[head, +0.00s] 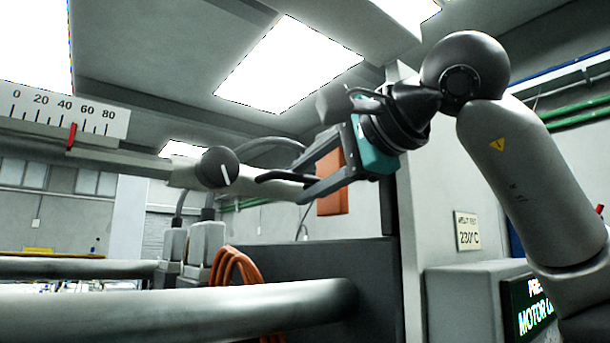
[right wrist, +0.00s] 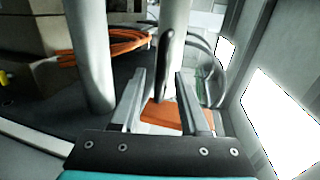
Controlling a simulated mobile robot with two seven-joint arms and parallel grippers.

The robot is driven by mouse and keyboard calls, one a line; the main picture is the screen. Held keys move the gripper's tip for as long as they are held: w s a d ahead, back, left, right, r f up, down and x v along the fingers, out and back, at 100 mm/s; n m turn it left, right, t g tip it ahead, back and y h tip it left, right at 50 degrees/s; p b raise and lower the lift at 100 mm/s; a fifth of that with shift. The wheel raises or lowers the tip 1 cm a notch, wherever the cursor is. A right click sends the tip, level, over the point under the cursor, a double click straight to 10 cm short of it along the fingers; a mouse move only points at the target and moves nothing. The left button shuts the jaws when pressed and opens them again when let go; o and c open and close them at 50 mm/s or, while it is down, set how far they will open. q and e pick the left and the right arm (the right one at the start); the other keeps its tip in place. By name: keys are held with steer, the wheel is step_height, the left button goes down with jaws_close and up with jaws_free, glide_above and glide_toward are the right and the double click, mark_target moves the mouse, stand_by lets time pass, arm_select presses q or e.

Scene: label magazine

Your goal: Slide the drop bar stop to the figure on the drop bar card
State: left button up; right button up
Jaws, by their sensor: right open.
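A white scale (head: 60,106) marked 0 to 80 shows at the upper left in the head view. A red pointer (head: 71,136) stands at it between 40 and 60. A pale bar runs below the scale to a dark round knob (head: 218,167) with a white mark. I cannot tell for sure which part is the drop bar stop. No drop bar card can be made out. My right gripper (head: 297,180) is open, right of the knob. In the right wrist view a dark handle-like piece (right wrist: 166,62) shows between its fingers (right wrist: 160,80); contact cannot be told. My left gripper is not in view.
A thick grey roller (head: 180,310) crosses the front. Orange cable coils (head: 235,268) hang beside grey fittings (head: 205,245). An orange box (head: 333,185) is behind the gripper.

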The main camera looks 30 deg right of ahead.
steer(key=shift+w+f, duration=0.1)
steer(key=shift+w, duration=0.4)
jaws_close()
stand_by(1.2)
